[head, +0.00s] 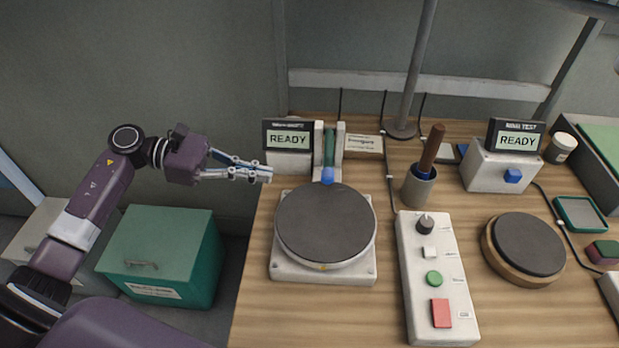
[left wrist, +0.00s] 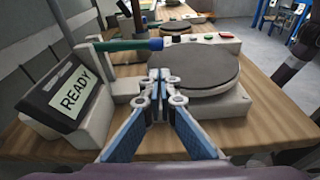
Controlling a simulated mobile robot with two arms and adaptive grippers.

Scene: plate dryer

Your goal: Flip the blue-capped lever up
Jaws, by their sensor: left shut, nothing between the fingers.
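The lever has a green shaft (head: 329,147) and a blue cap (head: 327,175). The shaft sits between two white posts, and the cap points toward the near side, at the far edge of the dark round plate (head: 325,222). In the left wrist view the shaft (left wrist: 120,45) lies about level, with the blue cap (left wrist: 156,44) by the plate's rim. My left gripper (head: 269,174) is shut and empty, left of the lever and apart from it. In the left wrist view its fingertips (left wrist: 158,75) are together, on the near side of the cap. My right gripper is not in view.
A READY display (head: 289,138) stands just left of the lever, close to my left fingertips. A control box (head: 437,278), a cup with a wooden handle (head: 418,186) and a second round plate (head: 528,244) stand to the right. A green cabinet (head: 160,255) is left of the table.

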